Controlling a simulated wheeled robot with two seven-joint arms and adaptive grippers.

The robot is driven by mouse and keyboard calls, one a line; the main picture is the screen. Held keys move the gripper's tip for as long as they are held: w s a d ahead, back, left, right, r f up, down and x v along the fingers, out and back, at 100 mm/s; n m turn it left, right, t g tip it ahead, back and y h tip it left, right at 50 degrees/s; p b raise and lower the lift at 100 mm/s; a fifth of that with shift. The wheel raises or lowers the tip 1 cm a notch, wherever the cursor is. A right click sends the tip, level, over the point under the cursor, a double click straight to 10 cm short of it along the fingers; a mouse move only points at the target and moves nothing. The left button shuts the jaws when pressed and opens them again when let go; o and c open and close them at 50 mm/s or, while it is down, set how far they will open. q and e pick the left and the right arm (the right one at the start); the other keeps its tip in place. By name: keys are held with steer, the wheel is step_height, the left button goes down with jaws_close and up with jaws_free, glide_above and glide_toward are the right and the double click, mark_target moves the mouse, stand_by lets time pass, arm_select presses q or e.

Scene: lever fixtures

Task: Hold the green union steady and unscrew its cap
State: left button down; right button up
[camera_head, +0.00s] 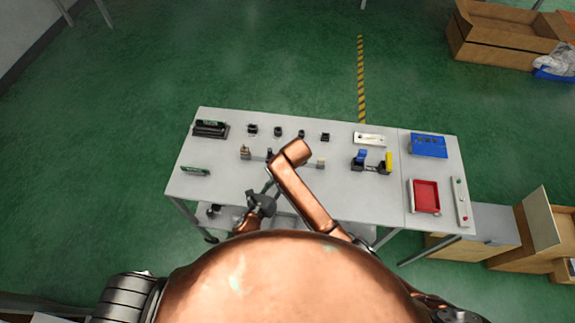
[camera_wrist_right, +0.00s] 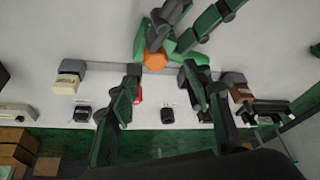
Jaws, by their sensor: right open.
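The green union (camera_wrist_right: 187,44) shows in the right wrist view, near the top centre, with an orange hexagonal cap (camera_wrist_right: 155,61) facing me. My right gripper (camera_wrist_right: 162,70) is open, its two fingers spread with the tips close to either side of the cap; contact cannot be told. In the head view it is hidden beneath my copper-coloured arm, as is most of the union. My left gripper (camera_head: 263,201) is at the table's front edge, pointing towards the union. Its fingers reach in at the top of the wrist view; whether they are closed on the union is unclear.
A grey rail with a cream block (camera_wrist_right: 67,83) and a brown block (camera_wrist_right: 241,93) lies around the union. Several small black fixtures (camera_head: 278,132) stand behind. A blue-and-yellow lever fixture (camera_head: 370,163), blue box (camera_head: 428,146) and red tray (camera_head: 426,196) are on the right.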

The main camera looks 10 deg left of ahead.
steer(key=shift+m+h, duration=0.4)
steer(key=shift+m, duration=0.5)
steer(key=shift+f, duration=0.15)
steer(key=shift+f, duration=1.45)
steer(key=shift+d, duration=0.1)
